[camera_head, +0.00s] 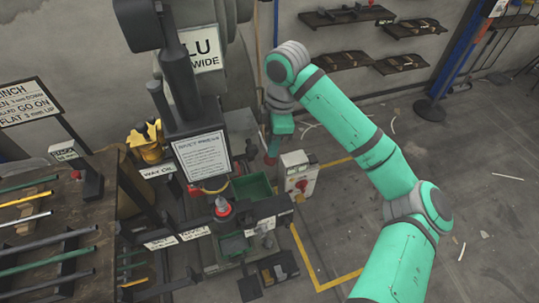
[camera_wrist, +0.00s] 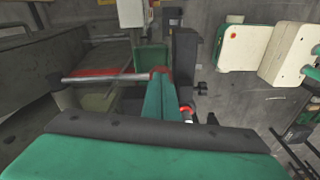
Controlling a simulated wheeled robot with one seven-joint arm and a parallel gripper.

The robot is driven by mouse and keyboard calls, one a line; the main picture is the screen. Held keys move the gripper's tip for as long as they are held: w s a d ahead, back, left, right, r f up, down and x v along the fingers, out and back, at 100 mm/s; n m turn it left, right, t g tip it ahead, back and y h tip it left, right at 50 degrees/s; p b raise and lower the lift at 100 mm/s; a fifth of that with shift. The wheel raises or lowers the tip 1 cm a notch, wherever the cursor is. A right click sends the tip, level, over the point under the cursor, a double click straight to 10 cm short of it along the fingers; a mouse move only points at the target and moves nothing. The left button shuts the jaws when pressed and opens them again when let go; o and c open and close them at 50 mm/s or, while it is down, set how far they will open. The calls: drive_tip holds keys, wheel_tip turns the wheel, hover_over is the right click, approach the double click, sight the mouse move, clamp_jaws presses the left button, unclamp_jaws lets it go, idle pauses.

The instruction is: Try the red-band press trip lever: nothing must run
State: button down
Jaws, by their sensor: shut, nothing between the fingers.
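The press (camera_head: 195,110) stands left of centre in the head view, a dark column with a printed notice. A red and yellow band (camera_head: 213,188) shows below the notice, above a red-topped part (camera_head: 222,206). My gripper (camera_head: 271,153) points down just right of the press, near a small red end. In the wrist view its green fingers (camera_wrist: 160,80) are together and empty. A red-tipped part (camera_wrist: 186,111) shows right of the fingers.
A pale control box with a red knob (camera_head: 297,174) stands close right of the press; a pale box (camera_wrist: 244,47) shows in the wrist view. A green bin (camera_head: 252,187) sits by the press. A rod rack (camera_head: 90,235) fills the left. Floor at right is mostly open.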

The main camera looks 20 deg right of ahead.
drive_tip(key=shift+s+d+f, duration=0.1)
drive_tip(key=shift+f, duration=2.05)
drive_tip(key=d, duration=0.2)
drive_tip(key=r, duration=0.1)
drive_tip(key=shift+s+d, duration=0.25)
drive_tip(key=shift+d, duration=0.15)
drive_tip(key=shift+r, duration=0.1)
wheel_tip(320, 180, up, 11)
drive_tip(key=d, duration=0.1)
drive_tip(key=shift+f, duration=0.2)
